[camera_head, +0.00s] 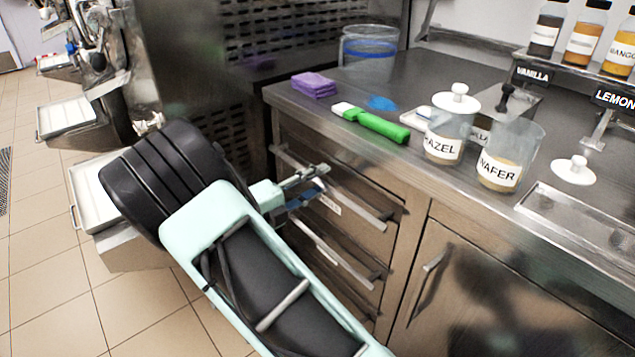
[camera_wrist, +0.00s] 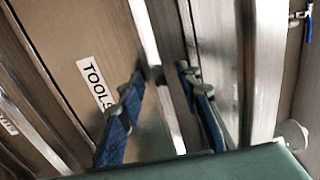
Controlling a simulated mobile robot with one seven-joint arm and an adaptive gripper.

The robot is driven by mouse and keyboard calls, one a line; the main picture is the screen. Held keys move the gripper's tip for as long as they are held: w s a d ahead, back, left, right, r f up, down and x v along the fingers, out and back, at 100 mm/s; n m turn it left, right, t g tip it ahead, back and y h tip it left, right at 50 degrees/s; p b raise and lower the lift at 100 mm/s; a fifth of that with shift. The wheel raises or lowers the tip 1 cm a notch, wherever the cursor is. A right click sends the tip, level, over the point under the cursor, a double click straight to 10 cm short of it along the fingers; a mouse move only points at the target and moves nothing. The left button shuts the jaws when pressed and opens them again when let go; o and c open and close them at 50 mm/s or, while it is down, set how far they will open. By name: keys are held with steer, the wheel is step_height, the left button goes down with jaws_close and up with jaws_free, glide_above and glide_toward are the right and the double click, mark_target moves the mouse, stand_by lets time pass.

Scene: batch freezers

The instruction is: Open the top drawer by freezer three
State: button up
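The top drawer (camera_head: 350,178) is the uppermost in a steel stack under the counter and looks shut. Its long bar handle (camera_head: 360,208) slants across the front. In the wrist view a white label reading TOOLS (camera_wrist: 97,85) is on a drawer face, left of a bright bar (camera_wrist: 147,35) that appears to be this handle. My gripper (camera_head: 318,178) is at the left part of the handle. In the wrist view its two blue-padded fingers (camera_wrist: 161,80) are apart, with the bar running between them. I see a gap around the bar; contact is not clear.
Lower drawers with handles (camera_head: 335,255) are below, and a cupboard door (camera_head: 470,290) is to the right. The counter above holds a purple sponge (camera_head: 313,85), a green-handled scraper (camera_head: 375,125) and labelled tubs (camera_head: 447,140). Machines with trays (camera_head: 92,190) stand left; tiled floor is clear there.

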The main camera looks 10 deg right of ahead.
jaws_close()
stand_by(0.3)
